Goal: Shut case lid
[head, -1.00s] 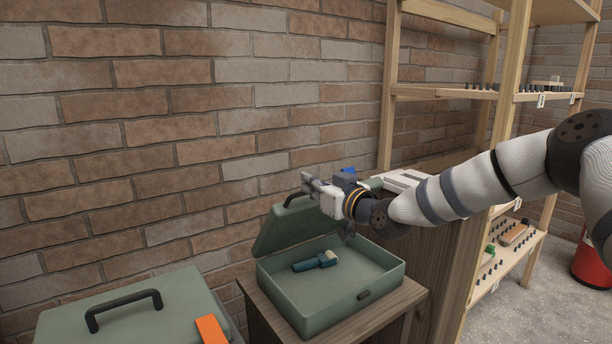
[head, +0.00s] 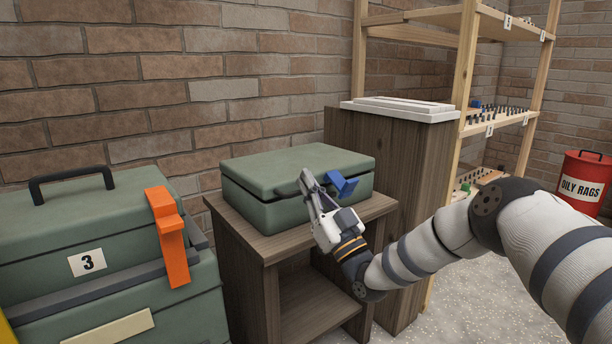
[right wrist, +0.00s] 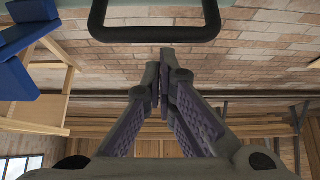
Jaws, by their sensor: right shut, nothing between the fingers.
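The green case (head: 270,212) sits on a small wooden cabinet in the head view. Its lid (head: 290,166) lies flat on the body, with only a thin seam showing at the left. The lid's dark handle shows in the right wrist view (right wrist: 155,38). A blue latch-like piece (head: 342,186) is at the case's front right and also shows in the right wrist view (right wrist: 20,65). My right gripper (head: 306,180) is shut and empty in front of the case, hiding part of its front. I cannot tell whether it touches. The case's inside is hidden. My left gripper is out of view.
A larger green toolbox (head: 120,225) marked 3, with an orange latch (head: 168,235), stands at the left. A taller wooden cabinet (head: 390,150) with a white top is close behind right. Wooden shelves and a red bin (head: 583,184) stand farther right.

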